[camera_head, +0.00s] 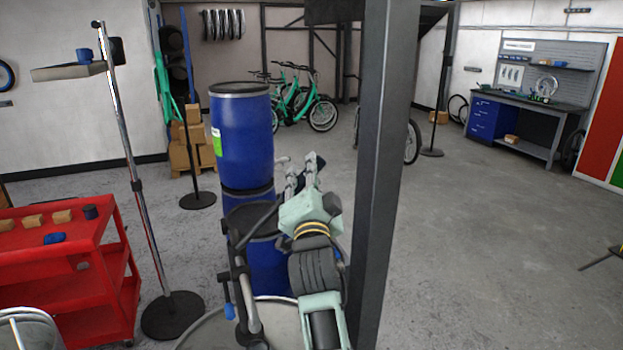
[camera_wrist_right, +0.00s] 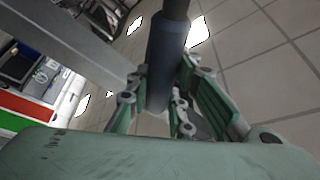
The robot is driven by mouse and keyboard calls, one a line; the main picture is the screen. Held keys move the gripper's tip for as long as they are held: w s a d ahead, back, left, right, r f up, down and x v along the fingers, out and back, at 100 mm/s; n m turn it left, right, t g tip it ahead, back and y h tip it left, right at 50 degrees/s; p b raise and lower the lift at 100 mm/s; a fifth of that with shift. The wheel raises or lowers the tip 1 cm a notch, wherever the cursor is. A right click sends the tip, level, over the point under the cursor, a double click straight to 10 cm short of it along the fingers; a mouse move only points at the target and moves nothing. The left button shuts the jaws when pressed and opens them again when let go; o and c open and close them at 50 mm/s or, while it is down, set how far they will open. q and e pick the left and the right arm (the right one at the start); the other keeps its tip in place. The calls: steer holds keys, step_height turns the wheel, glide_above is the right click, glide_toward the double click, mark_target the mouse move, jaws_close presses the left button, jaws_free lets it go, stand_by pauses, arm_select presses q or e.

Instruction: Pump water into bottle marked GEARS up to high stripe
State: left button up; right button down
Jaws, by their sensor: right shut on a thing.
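A hand pump (camera_head: 250,305) with a dark body and metal pipe stands at the rim of a pale metal drum (camera_head: 200,335) at the bottom of the head view. A small blue part (camera_head: 229,291) hangs at its left side. My right gripper (camera_head: 306,172) is in front of the blue barrels. In the right wrist view its fingers (camera_wrist_right: 160,105) are closed around a dark blue-grey cylindrical grip (camera_wrist_right: 165,55), which looks like the pump's handle. The link from grip to pump is partly hidden by my arm. I see no bottle marked GEARS, and my left gripper is out of view.
Stacked blue barrels (camera_head: 240,140) stand behind the pump. A grey steel post (camera_head: 380,180) rises close to the right of my right arm. A red cart (camera_head: 90,275) and a thin stand (camera_head: 150,225) are at left. The floor at right is largely clear.

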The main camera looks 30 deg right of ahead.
steer(key=shift+r, duration=0.35)
steer(key=c, duration=2)
jaws_free()
steer(key=o, duration=0.5)
steer(key=shift+f, duration=0.25)
steer(key=shift+c, duration=0.2)
